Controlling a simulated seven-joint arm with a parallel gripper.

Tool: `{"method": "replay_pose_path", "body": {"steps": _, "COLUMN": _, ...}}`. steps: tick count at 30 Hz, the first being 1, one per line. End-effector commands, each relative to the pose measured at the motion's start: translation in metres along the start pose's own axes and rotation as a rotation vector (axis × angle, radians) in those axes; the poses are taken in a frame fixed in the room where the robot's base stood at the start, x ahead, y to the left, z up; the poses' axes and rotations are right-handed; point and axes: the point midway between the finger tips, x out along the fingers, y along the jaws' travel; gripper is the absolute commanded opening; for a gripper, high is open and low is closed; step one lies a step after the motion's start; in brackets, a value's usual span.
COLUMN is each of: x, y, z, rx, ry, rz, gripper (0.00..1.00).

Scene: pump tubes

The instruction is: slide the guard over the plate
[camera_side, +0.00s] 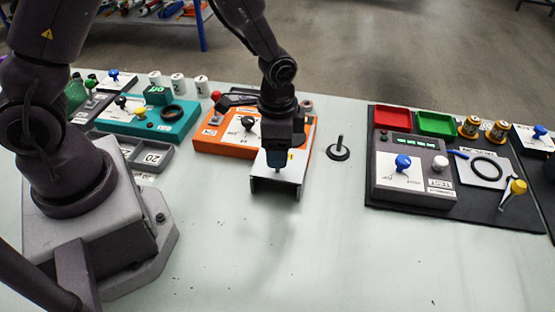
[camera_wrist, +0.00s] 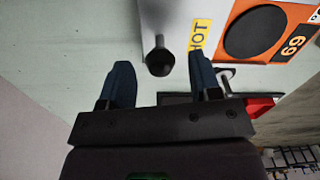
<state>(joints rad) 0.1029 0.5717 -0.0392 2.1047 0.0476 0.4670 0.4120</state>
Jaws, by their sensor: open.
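The guard (camera_side: 289,181) is a pale grey channel-shaped cover on the table, at the front right of the orange unit (camera_side: 215,143). In the wrist view the guard (camera_wrist: 180,14) carries a yellow HOT label and a dark knob (camera_wrist: 160,60) on a post. The plate (camera_wrist: 255,33) is a black disc on the orange unit, uncovered beside the guard; in the side view my arm hides it. My gripper (camera_side: 278,160) is over the guard. In the wrist view my gripper (camera_wrist: 162,76) is open, with the knob in the gap between its fingers; contact cannot be told.
A black disc with an upright peg (camera_side: 338,150) stands on the table right of the guard. A dark mat (camera_side: 470,212) with a grey test box (camera_side: 415,180) lies further right. A teal unit (camera_side: 175,130) and grey tray (camera_side: 150,157) are left. The front table is clear.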

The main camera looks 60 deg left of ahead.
Motion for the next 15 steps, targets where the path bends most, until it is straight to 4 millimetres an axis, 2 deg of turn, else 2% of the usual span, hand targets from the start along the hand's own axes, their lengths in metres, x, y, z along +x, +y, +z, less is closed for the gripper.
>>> {"method": "replay_pose_path", "body": {"steps": 1, "x": 0.011, "y": 0.000, "z": 0.001, "rx": 0.000, "ry": -0.005, "rz": 0.002, "gripper": 0.58}}
{"method": "replay_pose_path", "body": {"steps": 6, "x": 0.032, "y": 0.000, "z": 0.000, "rx": -0.001, "ry": -0.002, "rz": 0.001, "gripper": 0.58}}
{"method": "replay_pose_path", "body": {"steps": 15, "x": 0.042, "y": 0.000, "z": 0.000, "rx": -0.002, "ry": 0.001, "rz": -0.001, "gripper": 0.58}}
